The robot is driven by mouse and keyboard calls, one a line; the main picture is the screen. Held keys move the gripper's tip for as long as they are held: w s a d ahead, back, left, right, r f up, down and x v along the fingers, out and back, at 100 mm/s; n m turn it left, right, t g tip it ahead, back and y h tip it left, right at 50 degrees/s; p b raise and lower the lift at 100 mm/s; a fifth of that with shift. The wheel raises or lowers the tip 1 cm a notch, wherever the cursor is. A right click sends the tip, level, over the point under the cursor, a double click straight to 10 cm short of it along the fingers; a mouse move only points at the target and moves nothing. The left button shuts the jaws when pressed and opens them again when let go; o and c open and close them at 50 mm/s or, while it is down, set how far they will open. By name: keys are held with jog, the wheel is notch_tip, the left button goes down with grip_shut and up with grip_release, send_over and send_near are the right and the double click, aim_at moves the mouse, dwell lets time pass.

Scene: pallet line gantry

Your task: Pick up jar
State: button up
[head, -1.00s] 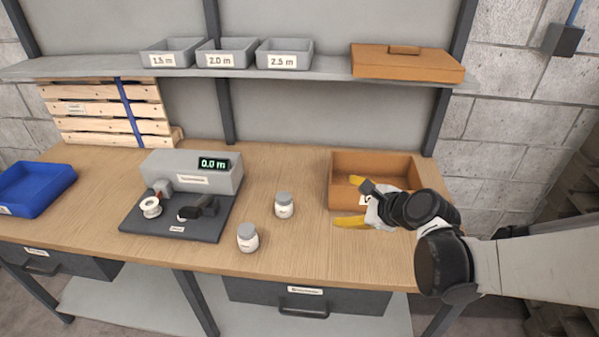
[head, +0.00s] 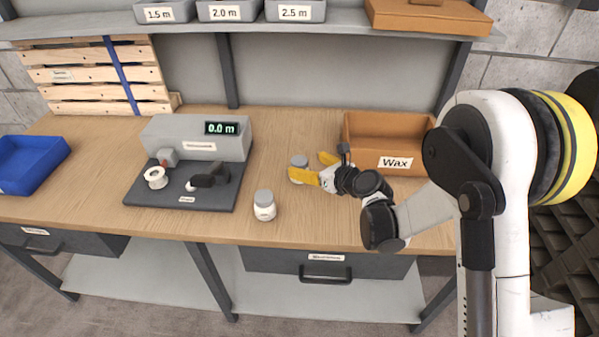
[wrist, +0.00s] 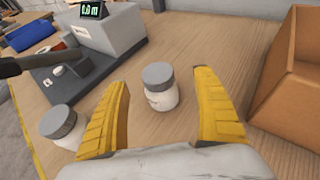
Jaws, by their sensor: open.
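Two white jars with grey lids stand upright on the wooden bench. The farther jar (head: 298,163) is just left of my gripper (head: 323,168) and partly hidden by a yellow finger in the head view. In the wrist view this jar (wrist: 158,88) stands ahead, between the lines of the two open yellow fingers (wrist: 163,108), with nothing gripped. The nearer jar (head: 264,207) stands closer to the bench's front edge; in the wrist view it (wrist: 62,126) is at the lower left, beside the left finger.
An orange bin labelled Wax (head: 397,162) stands right of my gripper. A grey measuring device (head: 195,140) with a dark base is to the left. A blue tray (head: 30,163) is at far left. A shelf (head: 350,26) with bins runs above.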

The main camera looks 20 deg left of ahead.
aim_at(301, 162)
jog(key=b+x, duration=0.1)
jog(key=x, duration=0.3)
jog(key=shift+s+a, duration=0.15)
jog(key=c, duration=1.4)
jog(key=shift+r, duration=0.15)
